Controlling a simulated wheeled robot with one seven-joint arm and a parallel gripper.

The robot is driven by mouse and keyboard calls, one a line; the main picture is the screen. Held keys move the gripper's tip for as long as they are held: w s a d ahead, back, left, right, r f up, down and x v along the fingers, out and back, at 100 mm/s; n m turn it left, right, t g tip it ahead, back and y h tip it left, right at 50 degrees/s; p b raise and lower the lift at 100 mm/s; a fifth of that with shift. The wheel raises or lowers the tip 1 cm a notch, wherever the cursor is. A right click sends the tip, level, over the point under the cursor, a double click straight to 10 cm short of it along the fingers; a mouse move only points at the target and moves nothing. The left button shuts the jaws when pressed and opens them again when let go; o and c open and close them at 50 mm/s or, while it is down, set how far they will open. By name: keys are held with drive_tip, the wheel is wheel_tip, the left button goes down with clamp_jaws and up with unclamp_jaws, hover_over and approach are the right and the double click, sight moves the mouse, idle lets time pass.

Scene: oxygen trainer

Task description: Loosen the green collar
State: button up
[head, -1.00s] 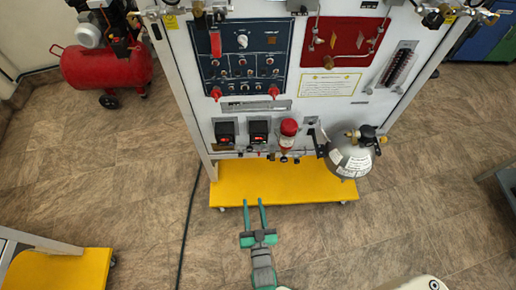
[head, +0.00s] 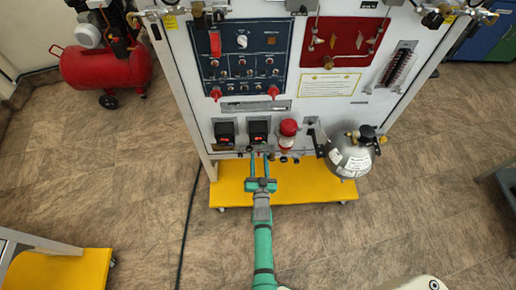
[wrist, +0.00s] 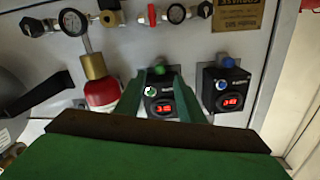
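In the wrist view a small green collar-like part (wrist: 160,69) sits at the edge of a black box (wrist: 168,100) with a red lit display. A green and white ring (wrist: 150,91) shows on the box's face; I cannot tell for sure which green part is the collar. My gripper (wrist: 157,80) is open, with one finger on each side of these parts and nothing visible held. Contact cannot be made out. In the head view my gripper (head: 259,153) is just below the right-hand black box (head: 258,129); the green parts are hidden there.
A second black box with a blue part (wrist: 228,62) is beside it. A red-capped bottle (head: 288,128) and a grey cylinder (head: 350,158) hang to the right in the head view. The yellow base (head: 310,188) lies below the panel.

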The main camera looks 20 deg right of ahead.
drive_tip(key=shift+x, duration=2.95)
drive_tip(key=shift+c, duration=0.5)
clamp_jaws()
